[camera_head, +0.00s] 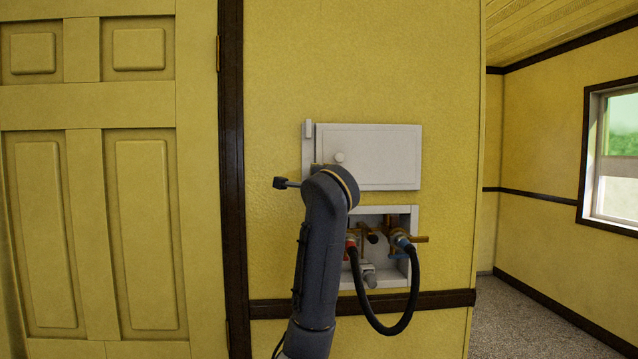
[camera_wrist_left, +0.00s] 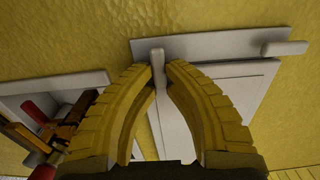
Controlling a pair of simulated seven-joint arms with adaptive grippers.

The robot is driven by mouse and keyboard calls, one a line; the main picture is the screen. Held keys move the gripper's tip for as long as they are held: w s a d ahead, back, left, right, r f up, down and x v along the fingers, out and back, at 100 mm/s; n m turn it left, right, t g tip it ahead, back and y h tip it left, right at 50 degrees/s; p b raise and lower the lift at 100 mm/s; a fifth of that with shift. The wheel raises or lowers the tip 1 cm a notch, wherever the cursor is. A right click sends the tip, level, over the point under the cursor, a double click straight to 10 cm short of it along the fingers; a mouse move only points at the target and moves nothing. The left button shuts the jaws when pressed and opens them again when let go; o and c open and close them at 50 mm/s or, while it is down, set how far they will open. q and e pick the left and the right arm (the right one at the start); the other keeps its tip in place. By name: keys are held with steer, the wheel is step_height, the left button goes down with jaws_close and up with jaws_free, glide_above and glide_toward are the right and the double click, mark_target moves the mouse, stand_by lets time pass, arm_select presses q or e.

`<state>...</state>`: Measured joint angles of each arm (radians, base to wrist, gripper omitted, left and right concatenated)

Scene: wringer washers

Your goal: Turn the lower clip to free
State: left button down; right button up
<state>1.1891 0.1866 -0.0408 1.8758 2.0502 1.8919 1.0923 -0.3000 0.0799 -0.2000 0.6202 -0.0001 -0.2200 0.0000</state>
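A white door panel (camera_head: 375,158) with a round knob (camera_head: 339,157) is set in the yellow wall. The upper clip (camera_head: 308,129) stands upright at its top left; in the left wrist view the upper clip (camera_wrist_left: 285,48) lies along the white edge strip (camera_wrist_left: 215,44). The lower clip (camera_wrist_left: 157,62) lies across that strip, pointing toward the door. My left gripper (camera_wrist_left: 159,69) has its fingertips close on both sides of the lower clip, apparently touching it. My right gripper is out of view.
Below the door is an open white recess (camera_head: 413,219) with red and blue valve fittings and a looping black hose (camera_head: 412,300). A yellow panelled door (camera_head: 143,240) is at left, a window (camera_head: 615,150) at far right.

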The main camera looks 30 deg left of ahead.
arm_select(q)
steer(key=shift+f+m, duration=0.1)
steer(key=shift+m, duration=0.2)
steer(key=shift+s+a+f+m, duration=0.25)
steer(key=shift+a+f+m, duration=0.15)
steer(key=shift+m, duration=2.45)
steer(key=shift+s+a+f+m, duration=0.3)
steer(key=shift+f+m, duration=0.1)
steer(key=shift+m, duration=2.5)
steer(key=shift+s+a+f+m, duration=0.25)
steer(key=shift+a+f+m, duration=0.15)
steer(key=shift+m, duration=2.45)
steer(key=c, duration=1.7)
jaws_free()
